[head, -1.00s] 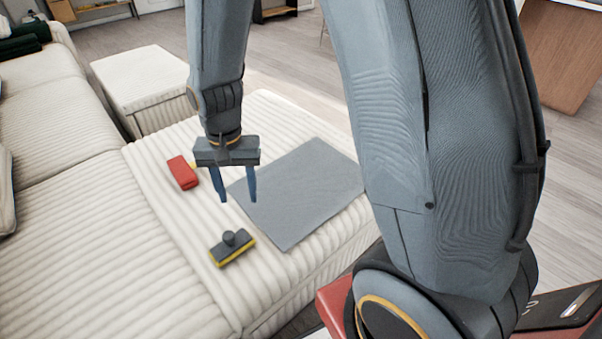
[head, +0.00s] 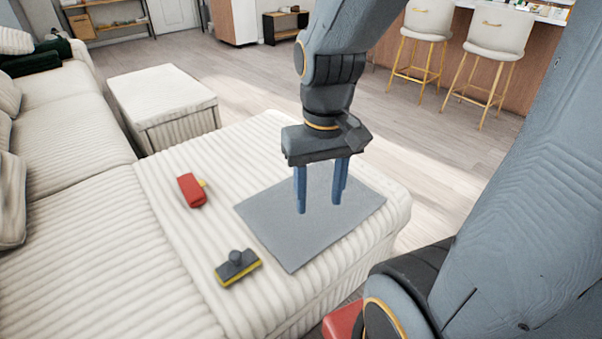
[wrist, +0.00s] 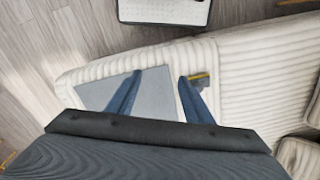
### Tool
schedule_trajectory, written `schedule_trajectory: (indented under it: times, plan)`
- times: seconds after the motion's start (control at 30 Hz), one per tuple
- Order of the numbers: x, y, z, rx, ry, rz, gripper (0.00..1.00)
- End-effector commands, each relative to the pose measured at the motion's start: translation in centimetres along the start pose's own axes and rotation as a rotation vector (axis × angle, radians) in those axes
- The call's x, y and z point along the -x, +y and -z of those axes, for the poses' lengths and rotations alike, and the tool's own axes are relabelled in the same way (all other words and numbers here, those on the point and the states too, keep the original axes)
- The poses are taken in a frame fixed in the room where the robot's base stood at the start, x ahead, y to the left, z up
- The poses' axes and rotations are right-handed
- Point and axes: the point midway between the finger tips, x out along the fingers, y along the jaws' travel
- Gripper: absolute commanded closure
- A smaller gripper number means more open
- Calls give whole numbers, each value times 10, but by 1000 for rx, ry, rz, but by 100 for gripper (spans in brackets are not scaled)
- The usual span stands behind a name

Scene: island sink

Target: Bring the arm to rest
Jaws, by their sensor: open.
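My gripper (head: 319,210) hangs pointing down above the grey mat (head: 278,240), which lies flat on the cream ribbed sofa seat. Its blue fingers are apart with nothing between them. In the wrist view my gripper (wrist: 158,74) shows its two fingers spread, one over the grey mat (wrist: 105,94), the other beside the dark and yellow brush-like block. The rest of my arm rises to the upper right in the head view.
A red object (head: 191,190) with a yellow tip and a dark block with a yellow edge (head: 237,268) lie on the sofa (head: 170,285) left of the mat. An ottoman (head: 165,100) stands behind. Bar stools (head: 424,40) stand at the back right.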

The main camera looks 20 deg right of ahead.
Motion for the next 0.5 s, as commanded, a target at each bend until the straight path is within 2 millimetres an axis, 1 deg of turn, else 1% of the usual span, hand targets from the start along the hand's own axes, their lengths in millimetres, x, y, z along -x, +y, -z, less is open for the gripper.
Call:
schedule_trajectory:
  times: [0.3, 0.5]
  plan:
    - [36, -15, -8, 52, -5, -5, 53]
    - [50, -22, -12, 82, -5, -7, 53]
